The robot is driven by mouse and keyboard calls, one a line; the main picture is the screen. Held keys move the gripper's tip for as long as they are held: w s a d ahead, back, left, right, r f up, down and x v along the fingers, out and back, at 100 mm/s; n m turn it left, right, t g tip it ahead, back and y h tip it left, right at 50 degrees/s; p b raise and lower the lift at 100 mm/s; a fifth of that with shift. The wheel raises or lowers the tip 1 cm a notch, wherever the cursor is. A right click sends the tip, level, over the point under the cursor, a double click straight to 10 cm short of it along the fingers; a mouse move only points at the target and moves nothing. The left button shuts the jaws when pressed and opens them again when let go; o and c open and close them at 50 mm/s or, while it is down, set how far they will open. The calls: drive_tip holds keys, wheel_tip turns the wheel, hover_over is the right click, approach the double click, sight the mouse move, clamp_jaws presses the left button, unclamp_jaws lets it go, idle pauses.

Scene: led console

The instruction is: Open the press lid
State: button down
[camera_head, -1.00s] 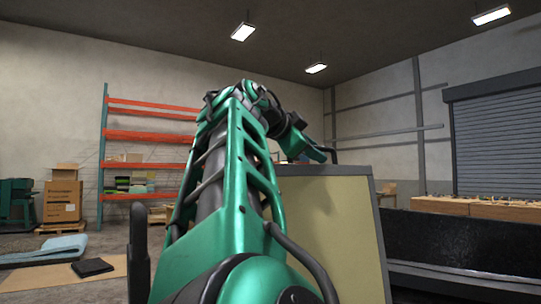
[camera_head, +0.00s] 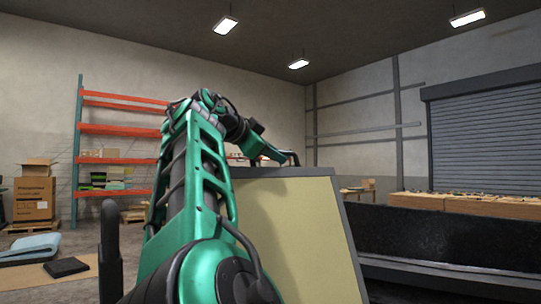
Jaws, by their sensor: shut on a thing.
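The press lid (camera_head: 296,235) stands raised as a cream panel with a grey frame, to the right of my arm. Its right edge leans left towards the top, and my arm covers its left side. A dark handle (camera_head: 295,156) shows at its top edge. My gripper (camera_head: 284,157) is at this handle and appears shut on it. The fingertips are small and partly hidden, so the exact grip is hard to see. The lower part of the press is out of view.
A long black trough-like unit (camera_head: 440,235) stands right of the lid. Wooden boxes (camera_head: 465,206) stand behind it. An orange-beamed rack (camera_head: 120,130), a cardboard box (camera_head: 33,198) and a blue folded mat (camera_head: 30,247) are at the left, away from the arm.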

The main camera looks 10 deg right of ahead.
drive_tip(key=shift+w+a+f, duration=0.1)
drive_tip(key=shift+w+a, duration=0.15)
drive_tip(key=shift+w, duration=0.45)
drive_tip(key=c, duration=1.8)
unclamp_jaws()
drive_tip(key=shift+a, duration=0.1)
drive_tip(key=v, duration=1)
drive_tip(key=shift+s+a, duration=0.15)
drive_tip(key=shift+a, duration=0.05)
